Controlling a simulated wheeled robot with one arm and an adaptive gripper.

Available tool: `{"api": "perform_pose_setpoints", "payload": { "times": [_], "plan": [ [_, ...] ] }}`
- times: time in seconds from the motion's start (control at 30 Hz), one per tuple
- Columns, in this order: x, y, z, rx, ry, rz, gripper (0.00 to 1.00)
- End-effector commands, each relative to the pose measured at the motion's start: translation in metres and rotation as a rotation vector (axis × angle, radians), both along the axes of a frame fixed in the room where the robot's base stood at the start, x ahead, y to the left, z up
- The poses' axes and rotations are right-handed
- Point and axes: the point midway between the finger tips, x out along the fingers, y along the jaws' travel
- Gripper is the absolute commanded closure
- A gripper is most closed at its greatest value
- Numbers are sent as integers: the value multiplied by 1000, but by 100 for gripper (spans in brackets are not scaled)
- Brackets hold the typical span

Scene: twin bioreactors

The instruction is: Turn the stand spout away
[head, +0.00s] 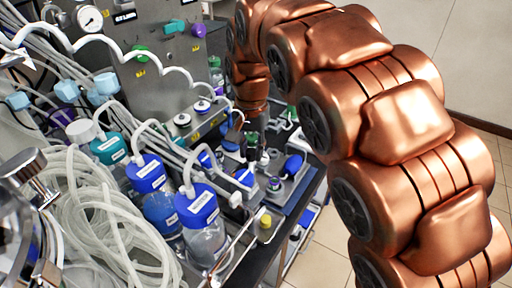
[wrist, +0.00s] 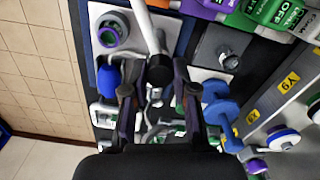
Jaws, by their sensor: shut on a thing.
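The stand spout (wrist: 147,28) shows in the wrist view as a pale tube running from the top edge down to a dark round joint (wrist: 159,72). My gripper (wrist: 158,95) has one finger on each side of that joint and is shut on the spout; the exact contact is partly hidden by the fingers. In the head view my gripper (head: 254,142) is small, pointing down over the stand area at the bench's right end. The spout is hard to make out there.
Blue-capped bottles (head: 197,205) and coiled clear tubing (head: 95,215) crowd the bench left of my gripper. Floor is clear beyond the bench edge.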

Motion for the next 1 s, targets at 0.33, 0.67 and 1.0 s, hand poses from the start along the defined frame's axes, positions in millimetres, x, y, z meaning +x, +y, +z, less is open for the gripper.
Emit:
{"api": "perform_pose_setpoints", "payload": {
  "times": [0.33, 0.67, 1.0],
  "plan": [
    [0, -1, 0, 1, 0, -2, 54],
    [1, -1, 0, 0, -1, -2, 47],
    [2, -1, 27, 2, -6, -2, 47]
  ]
}}
